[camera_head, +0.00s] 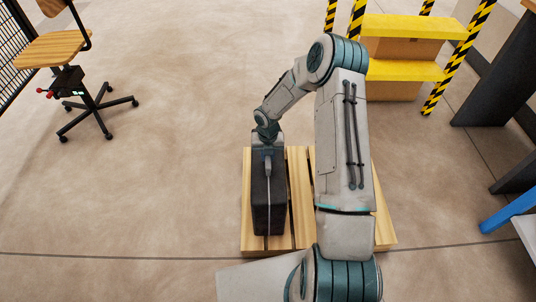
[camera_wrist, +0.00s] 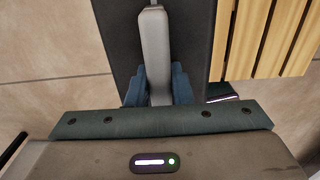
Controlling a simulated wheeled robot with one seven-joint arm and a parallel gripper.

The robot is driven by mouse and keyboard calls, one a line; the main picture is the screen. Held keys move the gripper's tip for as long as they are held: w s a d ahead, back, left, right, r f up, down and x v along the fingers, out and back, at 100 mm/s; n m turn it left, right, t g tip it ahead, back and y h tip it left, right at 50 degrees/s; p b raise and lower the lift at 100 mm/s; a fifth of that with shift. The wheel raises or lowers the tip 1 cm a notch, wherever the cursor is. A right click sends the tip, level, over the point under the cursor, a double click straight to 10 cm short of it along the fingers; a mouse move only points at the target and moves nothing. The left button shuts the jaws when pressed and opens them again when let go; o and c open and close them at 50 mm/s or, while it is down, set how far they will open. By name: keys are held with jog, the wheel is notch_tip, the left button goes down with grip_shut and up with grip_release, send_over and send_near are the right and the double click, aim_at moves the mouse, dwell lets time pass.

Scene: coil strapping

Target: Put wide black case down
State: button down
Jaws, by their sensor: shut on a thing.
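The wide black case (camera_head: 268,205) is upright at the left side of a wooden pallet (camera_head: 300,222) in the head view. It looks to be on or just above the slats; I cannot tell whether it touches them. My gripper (camera_head: 267,158) is at the case's top, at its far end. In the wrist view my gripper (camera_wrist: 160,92) is shut on the grey handle (camera_wrist: 154,45) of the case, with a blue-grey finger on each side. The black top of the case (camera_wrist: 112,35) shows around the handle. The case's underside is hidden.
A wooden chair (camera_head: 50,48) on wheels stands at the upper left. A dark structure (camera_head: 495,85) and a blue beam (camera_head: 510,210) are at the right. Open floor lies left of the pallet.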

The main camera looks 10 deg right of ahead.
jog(key=c, duration=1.3)
grip_release()
jog(key=s+d+r+m+h+p, duration=0.1)
jog(key=s+r+m, duration=0.3)
jog(key=r, duration=0.7)
jog(key=s+d+r+m+h+p, duration=0.15)
jog(key=r+m, duration=0.35)
jog(key=r, duration=0.7)
jog(key=shift+s+a+r+m+t+y, duration=0.35)
jog(key=shift+s+r+m, duration=1.95)
jog(key=shift+s+m, duration=1.65)
jog(key=shift+s+a+r+m+t+y, duration=0.2)
jog(key=shift+s+a+r+m+y, duration=0.25)
jog(key=shift+s+r+m, duration=2.65)
jog(key=shift+s+a+r+m+t+y, duration=0.35)
jog(key=shift+s+r+m, duration=1.1)
jog(key=shift+s+m, duration=3.35)
